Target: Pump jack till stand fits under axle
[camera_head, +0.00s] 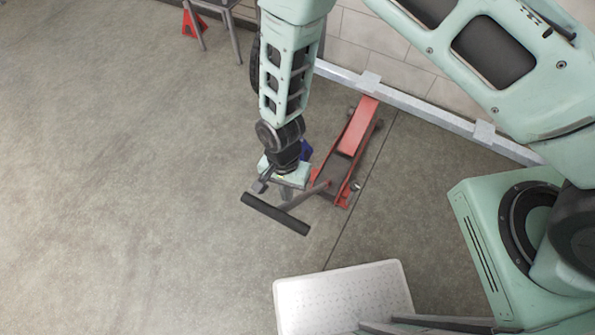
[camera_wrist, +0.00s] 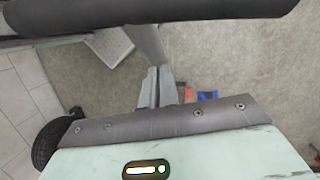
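The red floor jack (camera_head: 357,138) stands on the concrete, its far end by the silver trailer beam (camera_head: 425,108). Its grey handle shaft (camera_head: 297,222) ends in a black T-grip (camera_head: 262,207). My gripper (camera_head: 276,191) is low beside the shaft, just behind the T-grip. In the wrist view the T-grip (camera_wrist: 150,17) crosses the top, and the shaft (camera_wrist: 147,44) runs down behind my close-set fingers (camera_wrist: 160,88). Whether they grip the shaft cannot be told. A red jack stand (camera_head: 193,19) is at the top left. The axle cannot be made out.
A grey-legged frame (camera_head: 232,35) stands around the jack stand. A dark wheel (camera_head: 254,68) is partly hidden behind my arm and shows in the wrist view (camera_wrist: 52,140). A tiled wall (camera_head: 362,40) is behind the beam. The floor on the left is clear.

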